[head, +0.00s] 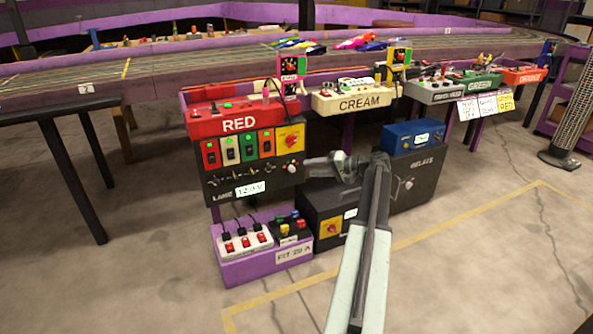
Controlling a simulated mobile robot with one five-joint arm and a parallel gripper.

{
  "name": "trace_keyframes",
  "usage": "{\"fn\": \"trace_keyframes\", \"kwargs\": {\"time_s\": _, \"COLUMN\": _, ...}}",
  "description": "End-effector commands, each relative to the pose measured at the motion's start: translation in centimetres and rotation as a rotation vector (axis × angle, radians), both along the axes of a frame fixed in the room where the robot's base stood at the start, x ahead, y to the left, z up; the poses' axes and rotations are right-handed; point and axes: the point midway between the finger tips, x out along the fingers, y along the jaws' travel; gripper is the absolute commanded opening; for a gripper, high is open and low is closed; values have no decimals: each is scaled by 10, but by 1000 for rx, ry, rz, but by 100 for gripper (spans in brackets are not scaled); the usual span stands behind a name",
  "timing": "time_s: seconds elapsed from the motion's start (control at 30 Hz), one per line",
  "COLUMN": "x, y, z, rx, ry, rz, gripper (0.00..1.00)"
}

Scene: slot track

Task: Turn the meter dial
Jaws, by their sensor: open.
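A yellow plate with a red rotary knob (291,140) sits at the upper right of the black panel (220,190) under the red RED box (235,120). The panel also has a lit readout (250,188) showing about 12.0 V. A second yellow plate with a red knob (330,229) is on the black cabinet below. I cannot tell which knob is the meter dial. My gripper (309,167) points left, at the panel's right edge, below and right of the upper knob. It is open and appears empty. The fingers are small, and contact with the panel is unclear.
Several coloured switches (236,150) line the panel left of the upper knob. A purple crate (265,268) with a power strip stands below left. A blue box (412,135) sits on the black cabinet (408,195). The floor (470,270) at front right is clear.

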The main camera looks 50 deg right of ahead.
Motion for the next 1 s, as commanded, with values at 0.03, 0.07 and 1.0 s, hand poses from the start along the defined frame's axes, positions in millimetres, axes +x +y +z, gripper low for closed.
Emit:
{"fn": "trace_keyframes", "kwargs": {"time_s": 0.03, "x": 7, "y": 3, "z": -5, "rx": 0, "ry": 0, "rz": 3, "gripper": 44}}
{"fn": "trace_keyframes", "kwargs": {"time_s": 0.07, "x": 11, "y": 5, "z": -7, "rx": 0, "ry": 0, "rz": 3, "gripper": 44}}
{"fn": "trace_keyframes", "kwargs": {"time_s": 1.0, "x": 63, "y": 26, "z": -21, "rx": -1, "ry": 2, "rz": 8, "gripper": 0}}
